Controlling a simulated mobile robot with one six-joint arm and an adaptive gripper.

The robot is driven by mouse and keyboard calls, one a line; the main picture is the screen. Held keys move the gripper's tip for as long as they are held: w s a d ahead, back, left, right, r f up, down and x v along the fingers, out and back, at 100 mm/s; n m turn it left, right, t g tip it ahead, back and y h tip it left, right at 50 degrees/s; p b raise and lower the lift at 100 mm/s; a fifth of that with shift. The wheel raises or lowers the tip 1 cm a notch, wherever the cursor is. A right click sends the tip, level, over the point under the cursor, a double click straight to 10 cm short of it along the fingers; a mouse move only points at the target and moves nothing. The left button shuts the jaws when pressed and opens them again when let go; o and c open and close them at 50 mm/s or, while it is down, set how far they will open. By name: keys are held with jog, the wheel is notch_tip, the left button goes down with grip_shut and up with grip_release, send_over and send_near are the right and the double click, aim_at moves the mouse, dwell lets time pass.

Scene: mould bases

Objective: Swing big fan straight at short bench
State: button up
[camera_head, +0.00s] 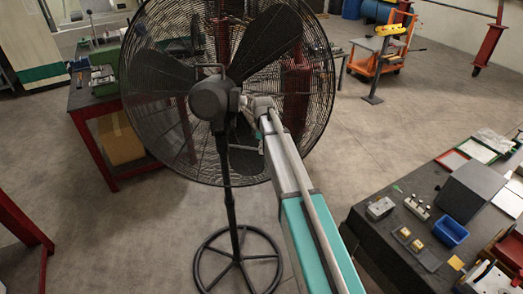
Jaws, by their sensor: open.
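The big fan (209,100) stands upright in the middle of the head view, black, with a round wire cage on a pole and a ring-shaped foot. Its motor housing is on my side, so the fan faces mostly away from me. My arm reaches up from the lower right, and my gripper (262,104) is open at the right of the motor housing. I cannot tell whether it touches the fan. A bench with red legs (95,127) stands behind the fan at the left. I cannot tell whether it is the short bench.
A dark workbench (385,243) at the right holds a blue bin (450,231), a grey box (470,190) and several small parts. A cardboard box (120,138) sits under the left bench. An orange trolley (380,60) stands at the back right. Floor between is clear.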

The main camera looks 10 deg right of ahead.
dwell(0.3)
grip_shut()
jog(key=shift+a, duration=0.1)
